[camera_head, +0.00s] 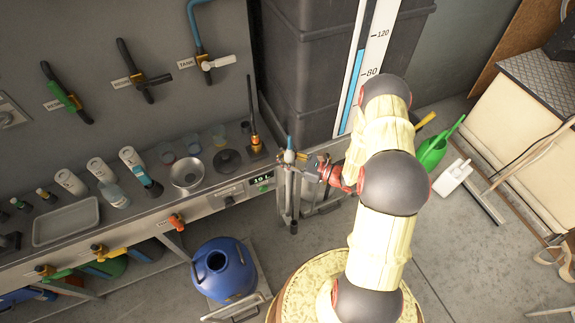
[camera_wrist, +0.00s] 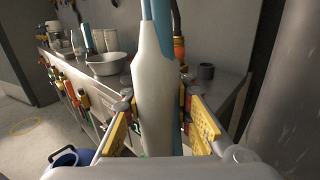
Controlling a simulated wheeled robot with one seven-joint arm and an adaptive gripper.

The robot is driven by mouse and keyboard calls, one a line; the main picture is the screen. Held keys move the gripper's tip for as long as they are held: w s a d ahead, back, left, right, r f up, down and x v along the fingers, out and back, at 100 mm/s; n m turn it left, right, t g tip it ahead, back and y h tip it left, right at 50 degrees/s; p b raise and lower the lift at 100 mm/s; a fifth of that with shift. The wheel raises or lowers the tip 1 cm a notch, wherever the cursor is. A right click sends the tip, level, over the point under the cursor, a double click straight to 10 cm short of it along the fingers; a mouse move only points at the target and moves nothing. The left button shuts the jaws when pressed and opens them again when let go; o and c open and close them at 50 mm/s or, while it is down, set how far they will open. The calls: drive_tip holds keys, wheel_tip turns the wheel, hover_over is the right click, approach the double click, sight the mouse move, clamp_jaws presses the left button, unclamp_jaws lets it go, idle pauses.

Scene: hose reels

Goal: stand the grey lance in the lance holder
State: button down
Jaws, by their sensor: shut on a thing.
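My gripper (camera_head: 308,168) is shut on a pale grey thing with a blue side, which I take to be the grey lance (camera_wrist: 158,88). In the wrist view it stands nearly upright between the yellow finger pads. In the head view its blue and white top (camera_head: 289,150) shows just left of the gripper, beside the bench's right end. Grey upright tubes below it overlap, so I cannot tell where the lance ends. A dark, brass-collared rod (camera_head: 254,125) stands upright at the bench's back right corner. I cannot tell for sure which part is the lance holder.
The bench (camera_head: 213,200) holds a metal bowl (camera_head: 187,173), a dark round piece (camera_head: 227,160), several bottles and a tray (camera_head: 66,221). A blue drum (camera_head: 223,269) stands on the floor in front. Dark bins and a level gauge (camera_head: 365,65) stand behind.

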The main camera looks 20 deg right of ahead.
sight(287, 187)
drive_tip(key=shift+n+g+y, duration=0.6)
drive_tip(key=f, duration=0.1)
drive_tip(key=s+d+f, duration=0.2)
drive_tip(key=shift+s+f, duration=0.15)
drive_tip(key=shift+f, duration=0.25)
drive_tip(key=shift+f+b, duration=6.65)
drive_tip(key=shift+f, duration=1.7)
drive_tip(key=c, duration=1.5)
unclamp_jaws()
drive_tip(key=shift+o, duration=0.4)
